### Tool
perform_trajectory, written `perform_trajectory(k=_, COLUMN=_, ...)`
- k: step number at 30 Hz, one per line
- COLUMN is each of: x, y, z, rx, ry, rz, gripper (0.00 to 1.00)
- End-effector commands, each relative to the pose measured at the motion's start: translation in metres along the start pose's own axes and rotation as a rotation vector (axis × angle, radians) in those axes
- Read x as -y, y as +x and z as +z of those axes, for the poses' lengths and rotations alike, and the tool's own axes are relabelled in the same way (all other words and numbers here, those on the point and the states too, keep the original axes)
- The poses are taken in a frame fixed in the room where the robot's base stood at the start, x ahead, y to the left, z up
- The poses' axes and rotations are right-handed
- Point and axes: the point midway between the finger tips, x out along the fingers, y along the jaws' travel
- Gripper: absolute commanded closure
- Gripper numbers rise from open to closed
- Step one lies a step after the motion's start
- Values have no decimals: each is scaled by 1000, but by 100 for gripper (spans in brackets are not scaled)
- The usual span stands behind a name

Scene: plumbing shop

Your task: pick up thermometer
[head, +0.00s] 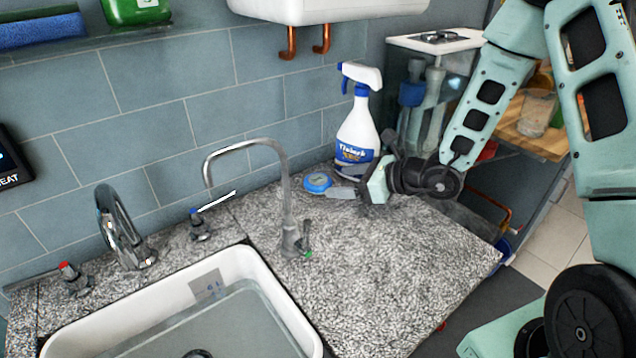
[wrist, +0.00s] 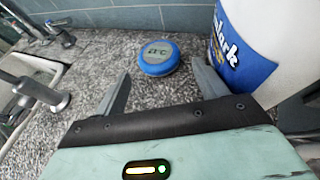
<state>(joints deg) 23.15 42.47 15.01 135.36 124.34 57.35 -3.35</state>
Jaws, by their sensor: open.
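The thermometer is a small round blue device with a grey display face. It lies on the speckled granite counter (head: 370,270), left of the spray bottle, in the head view (head: 318,182). In the wrist view the thermometer (wrist: 158,57) shows its display upward, ahead of the fingertips and roughly between their lines. My gripper (head: 345,193) is low over the counter, just right of the thermometer in the head view. Its two fingers are spread with nothing between them, as the wrist view also shows (wrist: 160,82).
A white and blue spray bottle (head: 358,130) stands close behind my gripper; it is right of the fingers in the wrist view (wrist: 262,45). A tall curved faucet (head: 283,190) and the sink (head: 250,262) lie to the left. The front counter is clear.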

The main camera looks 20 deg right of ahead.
Motion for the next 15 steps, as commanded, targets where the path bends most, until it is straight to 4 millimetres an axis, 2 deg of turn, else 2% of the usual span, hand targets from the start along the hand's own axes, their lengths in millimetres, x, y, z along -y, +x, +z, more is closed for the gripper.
perform_trajectory(k=10, x=-2, y=43, z=0, rx=1, ry=0, rz=3, gripper=28)
perform_trajectory(k=15, x=-1, y=53, z=-1, rx=0, ry=0, rz=0, gripper=28)
